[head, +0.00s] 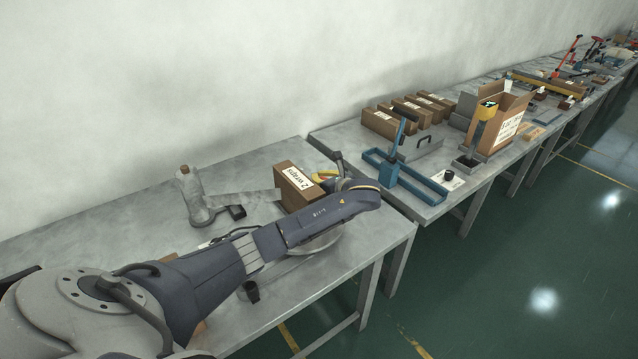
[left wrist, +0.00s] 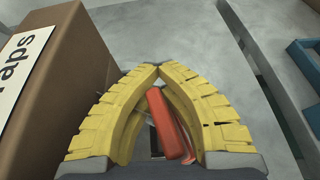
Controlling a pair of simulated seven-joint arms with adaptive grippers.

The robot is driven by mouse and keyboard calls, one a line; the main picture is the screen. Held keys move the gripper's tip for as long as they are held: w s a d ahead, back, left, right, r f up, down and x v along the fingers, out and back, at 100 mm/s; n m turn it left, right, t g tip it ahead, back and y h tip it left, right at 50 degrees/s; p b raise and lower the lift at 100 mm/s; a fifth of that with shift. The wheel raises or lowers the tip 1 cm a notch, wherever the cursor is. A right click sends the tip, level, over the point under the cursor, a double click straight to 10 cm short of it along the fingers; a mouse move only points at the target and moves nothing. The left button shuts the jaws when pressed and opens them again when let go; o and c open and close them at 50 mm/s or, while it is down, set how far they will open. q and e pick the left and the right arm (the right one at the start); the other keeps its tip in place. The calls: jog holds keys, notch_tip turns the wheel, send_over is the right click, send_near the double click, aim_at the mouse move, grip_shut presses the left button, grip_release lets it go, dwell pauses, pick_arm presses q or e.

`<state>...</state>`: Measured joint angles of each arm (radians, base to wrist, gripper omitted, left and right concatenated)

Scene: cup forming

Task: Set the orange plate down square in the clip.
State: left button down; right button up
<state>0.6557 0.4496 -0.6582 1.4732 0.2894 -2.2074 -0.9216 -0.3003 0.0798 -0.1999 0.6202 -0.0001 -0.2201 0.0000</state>
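In the left wrist view my left gripper (left wrist: 160,70) has yellow ribbed fingers whose tips meet. In the head view only a little of its yellow shows behind my arm, beside a cardboard box. An orange-red piece (left wrist: 170,125), probably the orange plate, shows tilted in the gap between the fingers. I cannot tell whether it is gripped or lies beyond them. I cannot make out the clip for certain; something small, dark and pale shows beside the orange piece. My right gripper is in neither view.
The cardboard box (head: 296,187) stands close beside the left gripper, and its side fills the left of the wrist view. A grey clamp-like tool (head: 200,200) is on the bench. A blue frame (head: 405,175) stands on the neighbouring bench, across a gap.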

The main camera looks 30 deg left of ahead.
pick_arm(q)
notch_tip(320, 180, up, 18)
dwell(2.1)
jog(key=shift+r, duration=0.1)
